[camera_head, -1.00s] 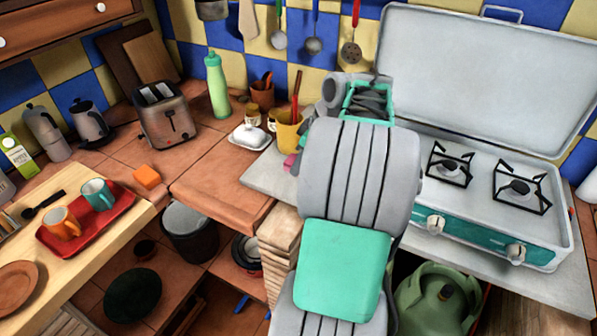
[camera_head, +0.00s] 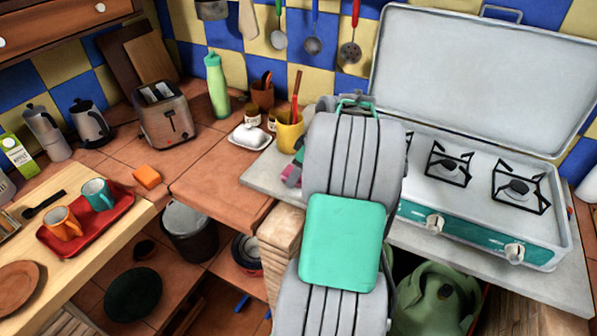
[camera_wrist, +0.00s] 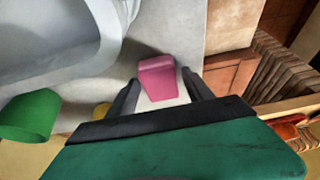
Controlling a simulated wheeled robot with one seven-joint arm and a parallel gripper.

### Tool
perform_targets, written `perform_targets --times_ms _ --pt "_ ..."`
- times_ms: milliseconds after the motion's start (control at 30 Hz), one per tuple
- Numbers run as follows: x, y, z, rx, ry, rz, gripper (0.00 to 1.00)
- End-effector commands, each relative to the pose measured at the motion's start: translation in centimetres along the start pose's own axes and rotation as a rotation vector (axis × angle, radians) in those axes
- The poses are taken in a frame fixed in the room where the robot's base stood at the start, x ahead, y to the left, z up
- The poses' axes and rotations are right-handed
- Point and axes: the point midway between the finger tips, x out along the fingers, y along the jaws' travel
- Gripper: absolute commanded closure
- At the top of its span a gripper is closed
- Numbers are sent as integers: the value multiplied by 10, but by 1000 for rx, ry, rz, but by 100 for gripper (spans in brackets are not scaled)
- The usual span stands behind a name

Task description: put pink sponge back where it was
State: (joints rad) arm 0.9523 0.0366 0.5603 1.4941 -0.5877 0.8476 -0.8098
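The pink sponge (camera_wrist: 157,77) shows in the wrist view on the pale grey counter, between and slightly beyond my fingertips. My gripper (camera_wrist: 160,79) is open, with a gap on each side of the sponge. In the head view only a small part of the pink sponge (camera_head: 292,172) shows, left of my arm near the counter's left edge. My arm hides the gripper there. I cannot tell how high the fingertips are above the counter.
A yellow cup (camera_head: 289,132) with utensils and a white butter dish (camera_head: 250,137) stand close to my arm's left. The camping stove (camera_head: 480,190) is on the right. An orange sponge (camera_head: 147,176) lies on the tiled counter at left.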

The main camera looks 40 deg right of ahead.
Motion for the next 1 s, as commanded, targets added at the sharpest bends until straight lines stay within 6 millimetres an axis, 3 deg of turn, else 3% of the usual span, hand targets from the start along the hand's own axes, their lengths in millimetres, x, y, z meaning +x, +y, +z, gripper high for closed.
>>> perform_targets --times_ms 267,400,800,1000 --pt "-1 0 0 0 0 0 34" --pt "-10 1 -2 -1 1 2 34" --pt "-105 1 -1 1 0 2 34" --pt "-123 0 -1 0 0 0 34"
